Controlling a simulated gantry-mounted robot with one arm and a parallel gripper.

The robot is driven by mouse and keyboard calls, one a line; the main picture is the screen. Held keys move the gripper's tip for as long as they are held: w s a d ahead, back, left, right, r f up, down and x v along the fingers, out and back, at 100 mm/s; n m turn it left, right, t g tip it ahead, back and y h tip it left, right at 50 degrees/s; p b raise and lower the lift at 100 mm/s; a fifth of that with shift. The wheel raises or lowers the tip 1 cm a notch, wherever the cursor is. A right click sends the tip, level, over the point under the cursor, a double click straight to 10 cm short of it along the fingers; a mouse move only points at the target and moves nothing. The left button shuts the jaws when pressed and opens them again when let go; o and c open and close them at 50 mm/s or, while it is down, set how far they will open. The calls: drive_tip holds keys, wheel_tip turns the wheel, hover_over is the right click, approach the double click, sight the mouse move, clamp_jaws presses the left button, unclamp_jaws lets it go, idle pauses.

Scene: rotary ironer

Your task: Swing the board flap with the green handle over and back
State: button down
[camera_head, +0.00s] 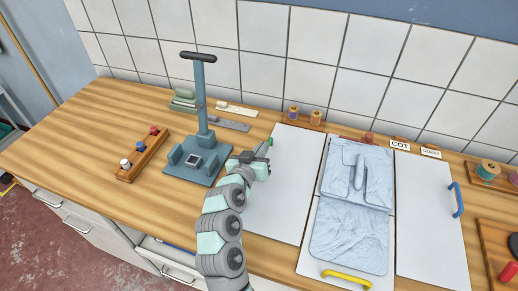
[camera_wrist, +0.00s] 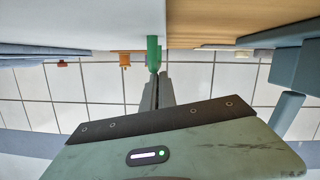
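The green handle (camera_head: 270,141) stands at the left far edge of a white board flap (camera_head: 291,190), which lies flat on the wooden worktop. In the wrist view the green handle (camera_wrist: 154,52) is straight ahead, at the tips of my gripper (camera_wrist: 159,78). In the head view my gripper (camera_head: 262,151) reaches the handle from the left. Its two fingers look close together. The handle's near end overlaps the fingertips, and whether they hold it is unclear. A light blue folded cloth (camera_head: 350,225) lies on the middle boards, right of the green-handled flap.
A blue-grey press stand (camera_head: 203,130) with a black-topped post rises left of my gripper. A right board (camera_head: 430,215) has a blue handle (camera_head: 456,200); a yellow handle (camera_head: 346,279) is at the front. A wooden peg rack (camera_head: 143,155) sits left. The tiled wall stands behind.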

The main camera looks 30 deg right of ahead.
drive_tip(key=shift+f, duration=0.2)
drive_tip(key=s+a+r, duration=0.5)
drive_tip(key=a+r, duration=0.1)
drive_tip(key=a, duration=0.2)
drive_tip(key=shift+s+r, duration=0.25)
drive_tip(key=shift+r, duration=0.1)
drive_tip(key=shift+a, duration=0.1)
